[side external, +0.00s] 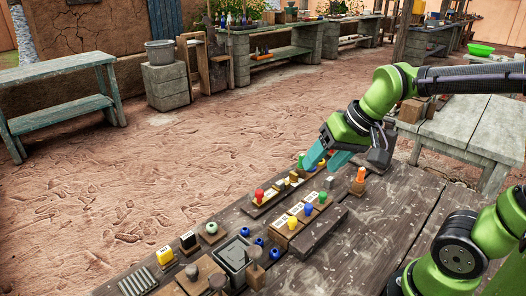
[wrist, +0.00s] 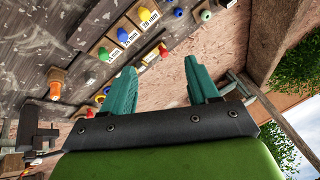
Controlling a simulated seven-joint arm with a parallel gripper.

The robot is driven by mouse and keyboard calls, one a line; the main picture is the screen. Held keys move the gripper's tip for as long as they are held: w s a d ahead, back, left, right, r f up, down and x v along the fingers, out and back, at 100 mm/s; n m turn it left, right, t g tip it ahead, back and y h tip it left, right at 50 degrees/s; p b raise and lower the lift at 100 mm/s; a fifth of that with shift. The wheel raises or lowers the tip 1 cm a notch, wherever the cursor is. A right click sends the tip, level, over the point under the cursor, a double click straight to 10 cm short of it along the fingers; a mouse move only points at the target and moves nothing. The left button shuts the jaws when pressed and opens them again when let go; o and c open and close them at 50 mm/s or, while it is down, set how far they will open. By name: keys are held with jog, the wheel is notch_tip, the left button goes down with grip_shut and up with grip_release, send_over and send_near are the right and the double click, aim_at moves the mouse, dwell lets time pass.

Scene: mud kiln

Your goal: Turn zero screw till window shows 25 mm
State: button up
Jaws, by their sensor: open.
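My gripper (side external: 320,163) hangs over the far edge of the wooden bench, near a long wooden board with brass-coloured parts (side external: 292,178) and a red knob (side external: 259,194). Its two teal fingers are spread apart with nothing visible between them. In the wrist view the open fingers (wrist: 160,88) point towards the bench, and the red knob (wrist: 163,50) shows beyond them. I cannot make out the zero screw or a window reading. A block with mm labels holds a yellow peg (side external: 293,221), a blue peg (side external: 308,209) and a green peg (side external: 322,197).
An orange piece (side external: 358,180) stands right of the gripper. The bench's right side (side external: 385,215) is largely clear.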

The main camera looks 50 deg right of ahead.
jog(key=w+d+f+m+g, duration=0.1)
jog(key=w+d+m+g, duration=0.1)
jog(key=w+d+m, duration=0.5)
jog(key=m+g+h, duration=0.2)
jog(key=m+g, duration=0.2)
jog(key=m, duration=0.2)
send_over(294, 173)
notch_tip(294, 173, down, 4)
notch_tip(294, 173, down, 16)
jog(key=c, duration=1)
jog(key=shift+c, duration=0.2)
